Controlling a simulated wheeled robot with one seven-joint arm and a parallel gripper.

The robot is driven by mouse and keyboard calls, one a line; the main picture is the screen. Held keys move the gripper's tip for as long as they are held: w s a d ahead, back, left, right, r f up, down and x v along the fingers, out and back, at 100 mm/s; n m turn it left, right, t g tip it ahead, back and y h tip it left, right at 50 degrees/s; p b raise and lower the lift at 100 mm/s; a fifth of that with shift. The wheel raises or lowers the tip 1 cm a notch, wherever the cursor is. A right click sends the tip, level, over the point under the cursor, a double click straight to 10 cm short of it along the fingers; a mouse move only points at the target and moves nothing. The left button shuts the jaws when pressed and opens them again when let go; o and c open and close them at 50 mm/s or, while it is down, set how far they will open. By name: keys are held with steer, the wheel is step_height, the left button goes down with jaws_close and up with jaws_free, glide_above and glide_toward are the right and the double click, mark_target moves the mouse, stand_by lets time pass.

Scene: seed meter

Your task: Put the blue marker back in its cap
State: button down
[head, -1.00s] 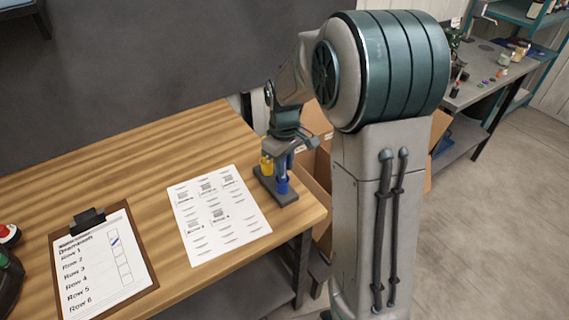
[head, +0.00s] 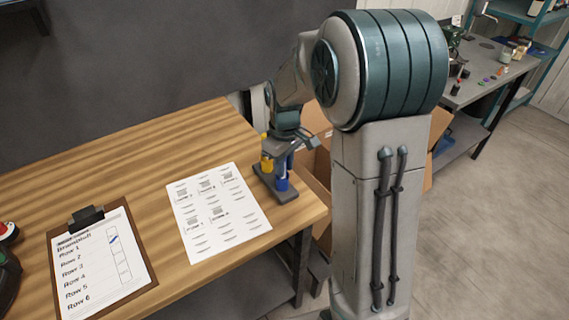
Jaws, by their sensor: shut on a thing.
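My gripper (head: 283,150) is over the small dark stand (head: 286,195) at the right corner of the wooden table. It is shut on the blue marker (head: 290,163), which points down, with only a narrow blue part showing. The wider blue cap (head: 281,184) stands upright in the stand just below it. The marker's lower end meets or lines up with the cap in this view; I cannot tell whether it is inside.
A printed white sheet (head: 218,215) lies left of the stand. A clipboard (head: 145,285) with a row list and a blue mark lies further left. A cardboard box (head: 313,165) is beyond the table's right edge. The back of the table is clear.

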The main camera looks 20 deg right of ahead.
steer(key=c, duration=1.2)
jaws_free()
step_height(320, 180, up, 13)
steer(key=shift+r, duration=0.25)
steer(key=s+f+m+t, duration=0.1)
steer(key=s+m, duration=0.1)
steer(key=s, duration=0.4)
steer(key=s+f+m+t, duration=0.1)
steer(key=s+f+m, duration=0.1)
steer(key=s, duration=0.5)
steer(key=s+f+m+t, duration=0.1)
steer(key=s+f+m, duration=0.1)
steer(key=s, duration=0.5)
steer(key=shift+s+a+m, duration=0.25)
steer(key=shift+m, duration=0.15)
